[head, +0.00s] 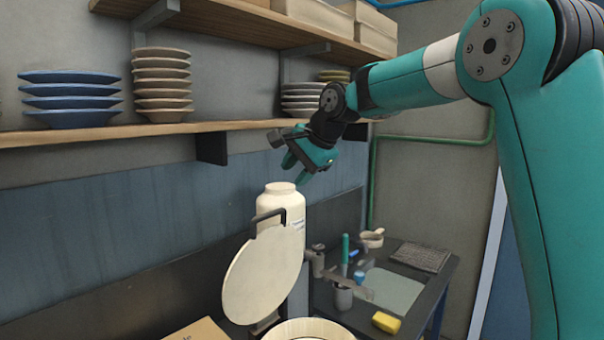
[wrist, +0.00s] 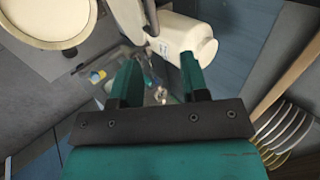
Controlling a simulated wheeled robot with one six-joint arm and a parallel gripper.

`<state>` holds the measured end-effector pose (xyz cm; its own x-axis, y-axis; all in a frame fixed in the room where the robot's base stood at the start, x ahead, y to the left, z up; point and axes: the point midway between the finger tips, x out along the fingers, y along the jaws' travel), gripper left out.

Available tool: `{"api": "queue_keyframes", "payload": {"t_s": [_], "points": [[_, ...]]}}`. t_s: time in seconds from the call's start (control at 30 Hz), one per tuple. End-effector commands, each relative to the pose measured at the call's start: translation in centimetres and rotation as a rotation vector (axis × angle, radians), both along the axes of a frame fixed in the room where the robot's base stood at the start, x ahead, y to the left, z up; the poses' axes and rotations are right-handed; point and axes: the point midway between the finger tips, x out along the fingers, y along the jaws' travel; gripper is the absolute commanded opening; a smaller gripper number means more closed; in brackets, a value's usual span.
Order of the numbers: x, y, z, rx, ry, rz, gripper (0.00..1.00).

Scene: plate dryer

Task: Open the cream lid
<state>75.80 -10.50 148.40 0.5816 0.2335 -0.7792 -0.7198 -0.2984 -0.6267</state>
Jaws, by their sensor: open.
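The cream lid (head: 262,278) is a round disc standing raised and steeply tilted in the head view, with a dark handle (head: 268,217) at its upper edge. Below it, the pale rim of a round opening (head: 310,328) shows at the bottom edge. My gripper (head: 296,171) is open and empty, above and apart from the lid, near the cream canister behind it. In the wrist view the gripper's two teal fingers (wrist: 160,66) are spread with nothing between them. The round cream rim (wrist: 45,38) shows there at upper left.
The cream canister (head: 283,201) stands behind the lid. A wooden shelf (head: 110,136) with stacked plates runs along the wall at left.

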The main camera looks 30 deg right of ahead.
Motion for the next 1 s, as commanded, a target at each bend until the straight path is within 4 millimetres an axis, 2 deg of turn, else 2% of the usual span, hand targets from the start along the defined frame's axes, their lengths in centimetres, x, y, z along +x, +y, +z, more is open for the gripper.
{"api": "queue_keyframes", "payload": {"t_s": [0.1, 0.23, 0.77, 0.87, 0.97, 1.0], "points": [[-0.8, -0.4, 1.2, 0.000, -0.004, -0.001, 0.41], [-1.3, -0.6, 1.8, -0.001, -0.002, -0.001, 0.41], [-1.4, -0.5, 1.8, -0.003, -0.001, 0.005, 0.41], [-2.5, 0.8, 0.4, -0.030, 0.005, 0.069, 0.41], [-5.4, 3.8, -2.9, -0.098, 0.018, 0.235, 0.41], [-7.1, 5.3, -4.6, -0.135, 0.022, 0.329, 0.41]]}}
